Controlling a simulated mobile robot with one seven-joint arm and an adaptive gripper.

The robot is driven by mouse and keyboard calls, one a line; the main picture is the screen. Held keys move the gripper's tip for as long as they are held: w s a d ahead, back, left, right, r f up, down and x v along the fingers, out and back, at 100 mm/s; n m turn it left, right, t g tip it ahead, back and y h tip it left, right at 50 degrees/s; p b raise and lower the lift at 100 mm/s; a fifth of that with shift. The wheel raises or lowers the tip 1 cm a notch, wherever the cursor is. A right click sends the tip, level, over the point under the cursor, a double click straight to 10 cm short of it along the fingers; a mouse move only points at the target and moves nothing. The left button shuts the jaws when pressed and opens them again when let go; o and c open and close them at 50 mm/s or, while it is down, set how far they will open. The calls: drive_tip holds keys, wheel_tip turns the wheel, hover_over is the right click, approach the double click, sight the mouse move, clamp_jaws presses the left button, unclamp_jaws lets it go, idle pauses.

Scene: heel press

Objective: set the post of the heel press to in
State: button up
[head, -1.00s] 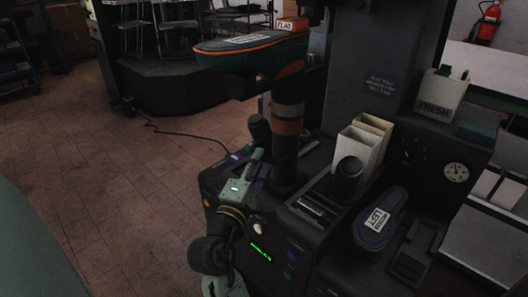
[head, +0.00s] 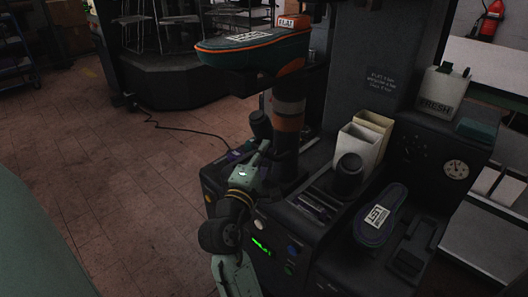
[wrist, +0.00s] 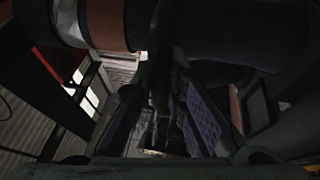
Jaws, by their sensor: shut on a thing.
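The heel press post (head: 287,140) is a dark upright column with an orange-brown band, at the centre of the head view. A green and orange shoe form (head: 250,50) sits above it, with an orange FLAT tag at its heel end. A dark handle (head: 260,125) with a rounded top stands just left of the post. My gripper (head: 262,149) is at the lower part of this handle, close beside the post. In the wrist view my gripper (wrist: 160,138) has a dark upright bar between its purple-padded fingers and is shut on it. The exact contact is dark and partly hidden.
Right of the post are cream bins (head: 362,140), a dark cylinder (head: 348,175) and a LEFT-labelled sole form (head: 379,218). A white FRESH container (head: 440,92) and a gauge (head: 456,170) stand farther right. Open floor lies left.

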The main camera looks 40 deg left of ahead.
clamp_jaws()
idle(0.3)
drive_tip(key=w+d+p, duration=0.1)
drive_tip(key=w+p, duration=0.1)
drive_tip(key=w, duration=1.5)
drive_tip(key=shift+w+d+r, duration=0.15)
drive_tip(key=shift+w+d, duration=0.05)
drive_tip(key=shift+d, duration=0.1)
